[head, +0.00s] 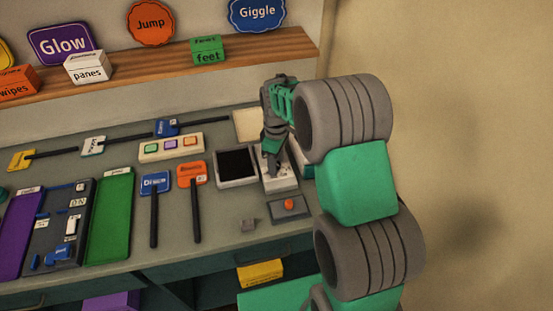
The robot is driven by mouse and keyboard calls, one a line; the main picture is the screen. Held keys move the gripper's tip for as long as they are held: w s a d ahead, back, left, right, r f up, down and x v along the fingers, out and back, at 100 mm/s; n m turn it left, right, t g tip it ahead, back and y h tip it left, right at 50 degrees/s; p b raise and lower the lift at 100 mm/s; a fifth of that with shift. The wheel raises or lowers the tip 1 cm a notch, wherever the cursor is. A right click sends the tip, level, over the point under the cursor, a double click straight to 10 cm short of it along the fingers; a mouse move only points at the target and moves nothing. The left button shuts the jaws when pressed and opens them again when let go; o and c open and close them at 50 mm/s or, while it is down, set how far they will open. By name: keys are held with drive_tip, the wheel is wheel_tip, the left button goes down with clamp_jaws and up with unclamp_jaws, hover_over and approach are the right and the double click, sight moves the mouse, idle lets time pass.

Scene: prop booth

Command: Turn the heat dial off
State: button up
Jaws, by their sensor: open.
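My gripper (272,148) points down at the right end of the bench, over a small pale box (284,186). Its fingers are at or just above the top of this box; I cannot tell whether they touch it. The gripper is open. No heat dial can be made out, and no label reading heat is legible. The gripper and arm hide part of the box top and the bench behind it. In front of the box is a grey unit with a round orange knob or button (289,204).
Left of the box is a dark-screened tray (237,166), then blue and orange signs on black sticks (192,174). A panel with coloured buttons (171,147) lies behind. A shelf (160,68) with word blocks runs along the wall.

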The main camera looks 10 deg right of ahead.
drive_tip(key=shift+c, duration=0.6)
clamp_jaws()
drive_tip(key=shift+m, duration=0.3)
drive_tip(key=m+b, duration=0.2)
drive_tip(key=m, duration=0.2)
drive_tip(key=m+b, duration=0.1)
drive_tip(key=m, duration=0.4)
drive_tip(key=shift+b, duration=0.35)
drive_tip(key=m+b, duration=0.1)
drive_tip(key=m, duration=0.4)
drive_tip(key=m+b, duration=0.1)
drive_tip(key=m, duration=0.4)
drive_tip(key=shift+m, duration=0.3)
